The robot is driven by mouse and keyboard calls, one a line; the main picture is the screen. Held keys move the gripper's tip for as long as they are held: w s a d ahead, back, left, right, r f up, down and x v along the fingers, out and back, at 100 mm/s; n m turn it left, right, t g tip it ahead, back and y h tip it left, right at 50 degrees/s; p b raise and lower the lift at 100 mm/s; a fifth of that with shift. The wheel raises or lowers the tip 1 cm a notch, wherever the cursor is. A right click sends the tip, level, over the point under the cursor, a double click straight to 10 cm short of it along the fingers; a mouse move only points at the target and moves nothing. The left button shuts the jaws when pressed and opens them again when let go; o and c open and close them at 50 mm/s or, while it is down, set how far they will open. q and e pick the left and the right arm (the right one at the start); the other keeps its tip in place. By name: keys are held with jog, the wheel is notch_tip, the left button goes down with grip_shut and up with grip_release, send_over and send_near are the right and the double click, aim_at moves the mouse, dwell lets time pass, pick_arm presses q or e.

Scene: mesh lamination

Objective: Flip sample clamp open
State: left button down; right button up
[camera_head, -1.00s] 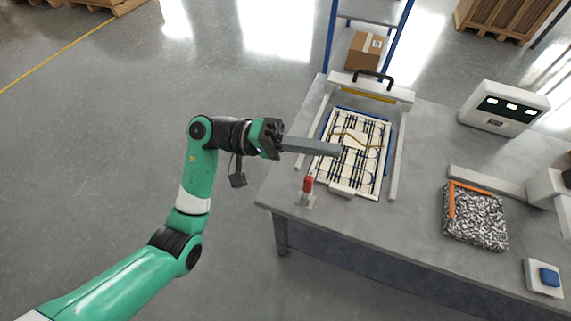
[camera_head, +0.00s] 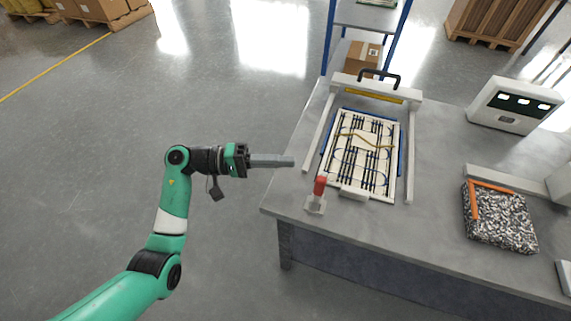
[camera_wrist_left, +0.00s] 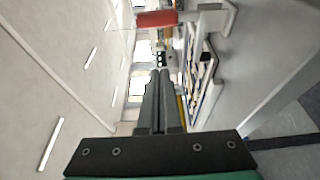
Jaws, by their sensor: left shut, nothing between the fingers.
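The sample clamp has a red handle (camera_head: 320,185) that stands up from a small grey base (camera_head: 315,205) at the front left of the table. In the left wrist view its red handle (camera_wrist_left: 157,19) shows near the top. The clamp stands beside the white sample board (camera_head: 360,150), which carries dark bars and a tan strand. My left gripper (camera_head: 293,161) is shut and empty, its long grey fingers pointing right, to the left of the clamp and apart from it. In the left wrist view the fingers (camera_wrist_left: 158,75) lie together. My right gripper is in neither view.
A white frame with a black handle (camera_head: 380,76) surrounds the board. A tray of grey pellets with an orange edge (camera_head: 500,215) and a display box (camera_head: 514,104) stand to the right. The grey table (camera_head: 435,180) is bare between them. Open floor lies left.

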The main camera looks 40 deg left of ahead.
aim_at(322, 180)
pick_arm(q)
jog(key=b+x, duration=0.1)
jog(key=x, duration=0.6)
jog(key=shift+w+d+f+b, duration=0.15)
jog(key=shift+d+b, duration=0.15)
jog(key=shift+b, duration=0.1)
jog(key=s, duration=0.1)
jog(key=s+d, duration=0.1)
jog(key=s, duration=0.1)
jog(key=shift+s+d, duration=0.1)
jog(key=shift+s, duration=0.3)
jog(key=shift+r, duration=0.2)
jog(key=shift+d, duration=0.15)
